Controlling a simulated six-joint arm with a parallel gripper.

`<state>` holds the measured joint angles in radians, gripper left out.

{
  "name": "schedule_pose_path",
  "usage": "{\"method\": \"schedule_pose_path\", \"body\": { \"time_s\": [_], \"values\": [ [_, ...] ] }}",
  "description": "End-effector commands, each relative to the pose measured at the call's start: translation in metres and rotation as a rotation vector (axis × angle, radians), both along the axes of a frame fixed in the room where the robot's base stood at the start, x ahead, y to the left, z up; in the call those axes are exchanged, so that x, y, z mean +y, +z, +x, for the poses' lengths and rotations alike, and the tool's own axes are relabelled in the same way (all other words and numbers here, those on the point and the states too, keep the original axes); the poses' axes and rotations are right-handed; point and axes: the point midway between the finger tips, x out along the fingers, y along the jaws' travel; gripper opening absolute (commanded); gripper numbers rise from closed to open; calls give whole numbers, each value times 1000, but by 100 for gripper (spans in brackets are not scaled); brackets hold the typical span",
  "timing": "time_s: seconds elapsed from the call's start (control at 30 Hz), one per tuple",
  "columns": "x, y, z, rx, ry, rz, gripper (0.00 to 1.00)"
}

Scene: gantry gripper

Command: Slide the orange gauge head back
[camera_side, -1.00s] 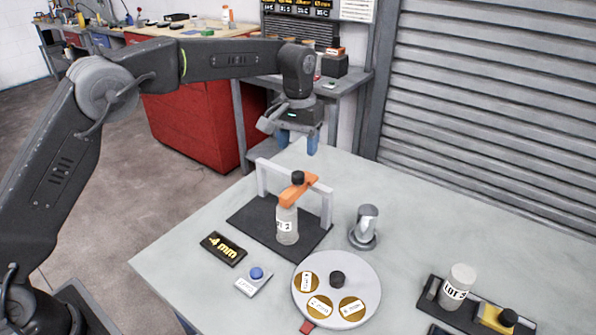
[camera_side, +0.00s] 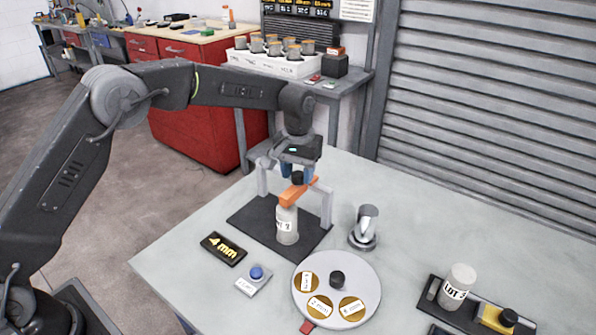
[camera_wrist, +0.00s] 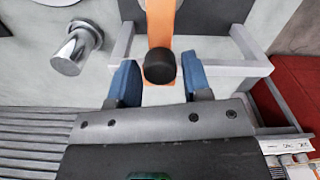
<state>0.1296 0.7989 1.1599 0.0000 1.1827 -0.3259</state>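The orange gauge head (camera_side: 294,195) sits on the grey gantry frame (camera_side: 326,207) and reaches forward over a grey bottle (camera_side: 287,228) with a partly hidden label. A black knob (camera_side: 297,178) stands on the head. In the wrist view the orange bar (camera_wrist: 161,22) runs up from the knob (camera_wrist: 160,66). My gripper (camera_side: 297,174) is low over the head. Its blue fingers are open on both sides of the knob, with a visible gap on each side in the wrist view (camera_wrist: 158,82). The black base plate (camera_side: 252,222) lies under the bottle.
A metal cylinder (camera_side: 366,227) stands right of the gantry. A "LOT 3" bottle (camera_side: 459,282) stands in a tray at right.

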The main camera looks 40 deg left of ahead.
Motion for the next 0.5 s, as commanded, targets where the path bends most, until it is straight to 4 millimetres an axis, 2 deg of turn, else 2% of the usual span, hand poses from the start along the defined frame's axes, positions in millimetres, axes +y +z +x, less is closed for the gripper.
{"method": "schedule_pose_path", "body": {
  "time_s": [0.07,0.43,0.5],
  "values": [
    [0,0,0,0,0,0,37],
    [0,0,0,0,0,0,2],
    [0,0,0,0,0,0,0]
  ]
}}
